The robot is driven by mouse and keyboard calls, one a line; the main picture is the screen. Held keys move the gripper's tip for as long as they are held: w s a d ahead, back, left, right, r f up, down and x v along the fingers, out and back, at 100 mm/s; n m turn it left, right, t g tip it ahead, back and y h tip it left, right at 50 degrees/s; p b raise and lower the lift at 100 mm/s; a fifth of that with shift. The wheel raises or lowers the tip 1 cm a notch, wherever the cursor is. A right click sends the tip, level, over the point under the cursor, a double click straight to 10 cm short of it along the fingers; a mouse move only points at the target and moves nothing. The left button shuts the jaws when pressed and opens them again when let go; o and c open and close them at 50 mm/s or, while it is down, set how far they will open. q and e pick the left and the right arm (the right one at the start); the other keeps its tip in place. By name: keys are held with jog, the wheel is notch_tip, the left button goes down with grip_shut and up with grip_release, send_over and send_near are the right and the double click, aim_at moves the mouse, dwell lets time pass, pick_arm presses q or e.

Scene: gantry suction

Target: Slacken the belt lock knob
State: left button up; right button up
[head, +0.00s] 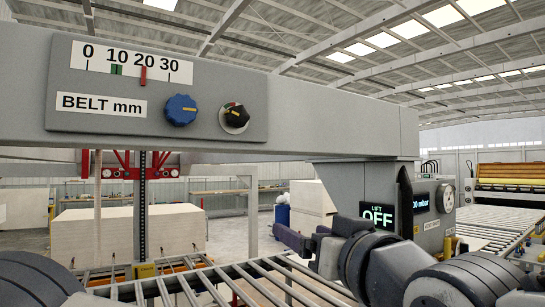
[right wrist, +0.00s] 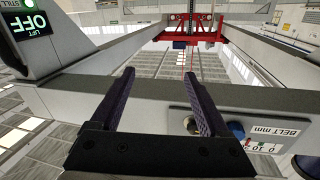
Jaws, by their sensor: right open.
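A grey panel (head: 200,125) on the beam carries a scale marked 0 to 30 and the label "BELT mm". A red pointer (head: 143,75) stands at about 20, and a green mark (head: 116,70) near 10. A blue knob (head: 180,110) and a smaller black knob (head: 235,117) with small coloured marks sit beside the label. Which is the lock knob is not labelled. My right gripper (head: 288,240) is open and empty, below and right of the panel. In the right wrist view its two fingers (right wrist: 158,76) stand apart; one partly hides the black knob (right wrist: 191,125).
The beam (head: 330,110) ends at a grey post with a "LIFT OFF" display (head: 377,216) and a gauge (head: 445,198). A roller conveyor (head: 230,280) runs below. A red frame (head: 130,165) and pale stacked boards (head: 100,235) stand behind. Space below the panel looks clear.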

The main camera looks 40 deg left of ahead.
aim_at(240, 116)
jog(key=s+a+r+n+y, duration=0.1)
jog(key=s+r+y, duration=0.2)
jog(key=r, duration=0.4)
jog(key=s+a+r+n+y, duration=0.1)
jog(key=s+r+y, duration=0.15)
jog(key=r, duration=0.45)
jog(key=shift+g, duration=0.3)
jog(key=p+x, duration=0.2)
jog(key=x, duration=0.1)
jog(key=p+x, duration=0.2)
jog(key=x, duration=0.1)
jog(key=p+x, duration=0.2)
jog(key=x, duration=0.1)
jog(key=shift+s+a+r+p, duration=0.1)
jog(key=shift+s+a+p, duration=0.05)
jog(key=shift+s+p, duration=0.25)
jog(key=shift+w+a, duration=0.2)
jog(key=shift+a, duration=0.15)
grip_shut()
